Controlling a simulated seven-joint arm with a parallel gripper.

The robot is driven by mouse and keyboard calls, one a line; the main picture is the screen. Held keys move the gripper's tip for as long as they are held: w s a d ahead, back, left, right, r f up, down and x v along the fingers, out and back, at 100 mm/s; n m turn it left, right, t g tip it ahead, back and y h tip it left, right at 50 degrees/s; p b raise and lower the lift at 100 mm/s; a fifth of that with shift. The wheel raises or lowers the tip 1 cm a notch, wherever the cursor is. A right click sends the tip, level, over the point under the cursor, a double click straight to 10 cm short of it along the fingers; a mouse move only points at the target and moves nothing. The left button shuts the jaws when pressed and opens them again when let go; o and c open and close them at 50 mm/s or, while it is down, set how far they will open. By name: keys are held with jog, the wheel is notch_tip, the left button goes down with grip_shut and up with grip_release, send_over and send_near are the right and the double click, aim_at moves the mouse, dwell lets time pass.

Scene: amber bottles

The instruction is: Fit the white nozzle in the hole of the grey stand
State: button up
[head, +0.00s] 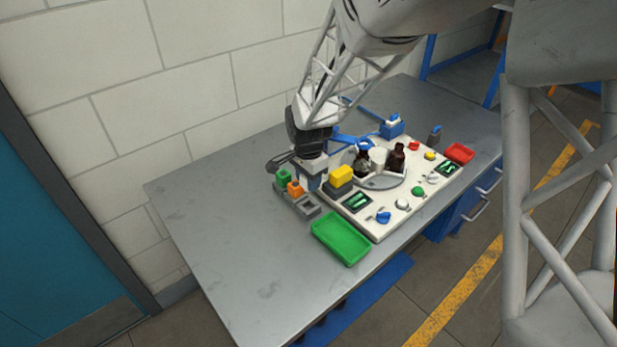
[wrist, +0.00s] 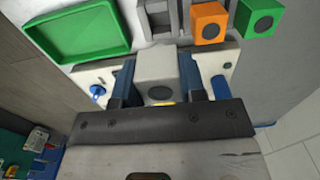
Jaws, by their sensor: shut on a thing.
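The white nozzle (wrist: 158,68) is a pale block with a dark round spot. It sits between the two blue fingers of my gripper (wrist: 158,78), which is shut on it. In the head view my gripper (head: 312,181) is low over the bench, beside the white machine; the nozzle cannot be made out there. The grey stand (head: 308,206) is just in front of the gripper, with an empty opening at its near end. In the wrist view the stand (wrist: 143,27) lies just beyond the nozzle, which covers part of it. I cannot tell whether they touch.
An orange block (head: 295,188) and a green block (head: 283,176) are in line with the stand's opening. A green tray (head: 341,239) lies in front. The white machine panel (head: 378,228) carries a yellow block (head: 341,174) and dark bottles (head: 396,160). The bench's left side is clear.

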send_over(308, 199)
jog(key=s, duration=0.2)
jog(key=shift+s+d+f, duration=0.1)
jog(key=shift+f, duration=1.1)
jog(key=shift+s+d+f, duration=0.1)
jog(key=shift+f, duration=1.1)
jog(key=shift+f, duration=1.45)
dwell(1.1)
jog(key=o, duration=1.4)
jog(key=shift+r, duration=0.15)
jog(key=shift+r, duration=2.85)
